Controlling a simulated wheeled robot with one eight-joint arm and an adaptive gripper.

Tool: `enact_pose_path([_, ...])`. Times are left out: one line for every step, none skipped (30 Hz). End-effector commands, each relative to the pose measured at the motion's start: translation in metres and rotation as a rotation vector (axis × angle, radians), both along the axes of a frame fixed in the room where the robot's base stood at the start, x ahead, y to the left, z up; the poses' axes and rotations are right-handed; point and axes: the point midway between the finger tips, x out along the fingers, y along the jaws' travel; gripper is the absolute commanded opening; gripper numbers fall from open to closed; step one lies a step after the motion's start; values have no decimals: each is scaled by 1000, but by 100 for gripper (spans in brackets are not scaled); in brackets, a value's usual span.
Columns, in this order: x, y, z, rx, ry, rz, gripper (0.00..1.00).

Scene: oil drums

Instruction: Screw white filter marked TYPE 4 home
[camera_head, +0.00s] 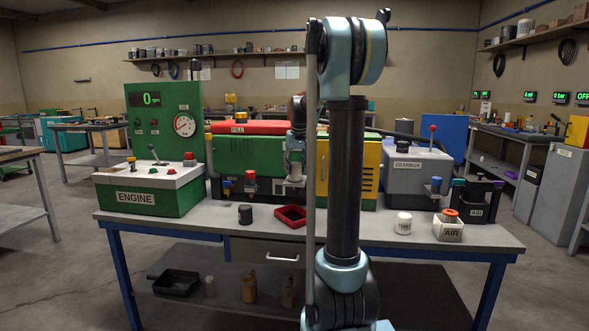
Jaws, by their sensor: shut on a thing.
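My gripper (294,158) points down in front of the green and yellow engine block, left of my arm's dark upright link. It is shut on a small pale cylinder (294,174), which looks like a white filter. Its marking is too small to read, and I cannot tell whether it touches a mount on the engine. Another white canister (403,225) with a dark label stands upright on the bench, right of my arm. Its number is not legible.
A red tray (291,215) lies on the bench below the gripper. The green ENGINE console (150,190) is at left, the grey GEARBOX box (415,178) at right. The front left bench edge is clear.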

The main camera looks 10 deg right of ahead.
Motion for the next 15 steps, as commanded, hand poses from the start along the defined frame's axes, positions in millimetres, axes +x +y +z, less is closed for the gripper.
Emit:
enact_pose_path([0,1,0,0,0,-40,15])
enact_pose_path([0,1,0,-2,0,-66,15])
enact_pose_path([0,1,0,-1,0,-101,15])
enact_pose_path([0,1,0,0,0,-128,15])
enact_pose_path([0,1,0,-1,0,-154,15])
enact_pose_path([0,1,0,-1,0,-188,15])
enact_pose_path([0,1,0,0,0,-214,15])
enact_pose_path([0,1,0,-1,0,-240,15])
enact_pose_path([0,1,0,-1,0,-274,15])
enact_pose_path([0,1,0,-1,0,-300,15])
enact_pose_path([0,1,0,0,0,-297,15])
enact_pose_path([0,0,-1,0,0,-299,15])
enact_pose_path([0,1,0,0,1,-305,15])
enact_pose_path([0,1,-1,0,1,-315,15])
enact_pose_path([0,1,-1,0,1,-339,15])
